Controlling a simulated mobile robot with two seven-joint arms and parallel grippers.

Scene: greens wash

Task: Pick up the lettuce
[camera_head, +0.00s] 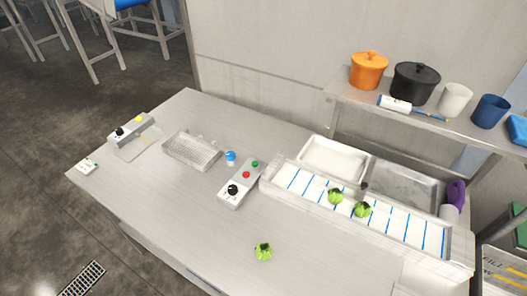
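One green lettuce (263,252) lies on the bare front part of the table. A second lettuce (335,196) and a third lettuce (362,209) rest close together on the white conveyor-like strip with blue lines (410,229). All three are small, leafy and bright green, with dark patches. Neither of my grippers shows in the head view, so I cannot see their state.
A control box with knob and buttons (240,184) stands left of the strip. A wire basket (191,150) and a small blue-capped item (230,156) sit further left. Trays (333,158) lie behind the strip. A shelf (440,119) with pots overhangs the right. The front table is mostly clear.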

